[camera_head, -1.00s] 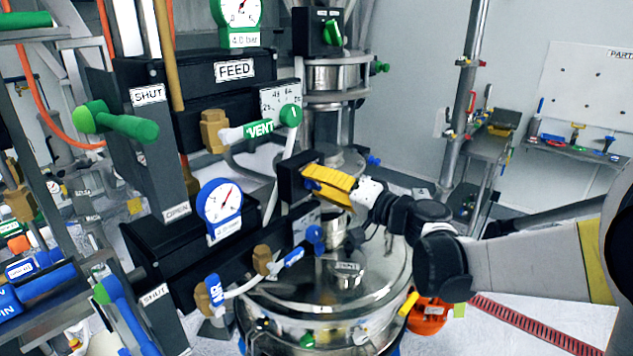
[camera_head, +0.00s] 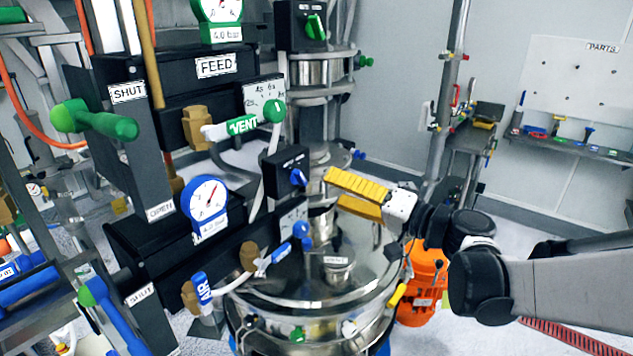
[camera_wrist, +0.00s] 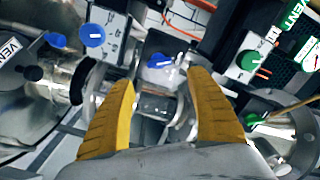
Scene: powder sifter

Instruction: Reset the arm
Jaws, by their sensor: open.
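My gripper (camera_head: 330,193) has two yellow ribbed fingers, spread apart with nothing between them. In the head view it is at the middle, just right of a black box with a blue knob (camera_head: 298,177) and above the steel sifter lid. The fingertips appear clear of the knob. My arm reaches in from the right.
The round steel sifter vessel (camera_head: 325,290) lies below. Left are the green VENT handle (camera_head: 243,125), the blue gauge (camera_head: 207,200), the blue AIR handle (camera_head: 203,288) and a green lever (camera_head: 95,121). An orange motor (camera_head: 423,285) sits at right. The space by the right wall is freer.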

